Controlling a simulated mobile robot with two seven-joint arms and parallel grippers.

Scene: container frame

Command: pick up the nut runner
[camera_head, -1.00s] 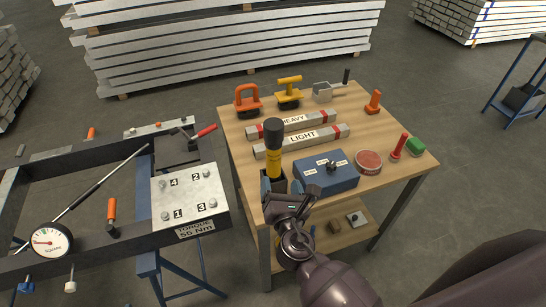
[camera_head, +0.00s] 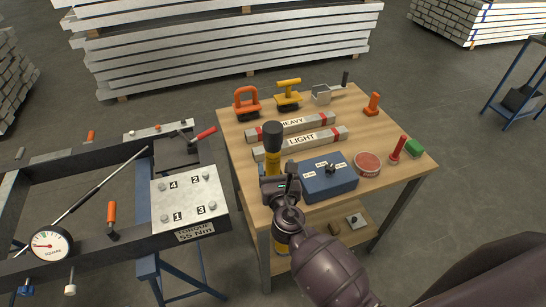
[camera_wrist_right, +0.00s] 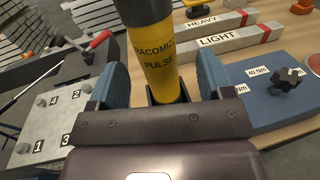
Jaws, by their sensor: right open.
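The nut runner (camera_head: 273,139) is a yellow tool with a black top end. It stands upright in a dark holder at the left front edge of the wooden table. My right gripper (camera_head: 280,180) is at the tool's near side and hides its lower part in the head view. In the right wrist view the yellow body (camera_wrist_right: 160,62) stands between my two blue finger pads (camera_wrist_right: 160,88). The fingers are open, with a gap visible on each side of it. My left gripper is not in view.
A blue box with a black knob (camera_head: 328,177) sits close to the right of my gripper. Bars marked HEAVY (camera_head: 290,126) and LIGHT (camera_head: 300,142) lie behind. A dark frame with a numbered plate (camera_head: 187,198) stands to the left.

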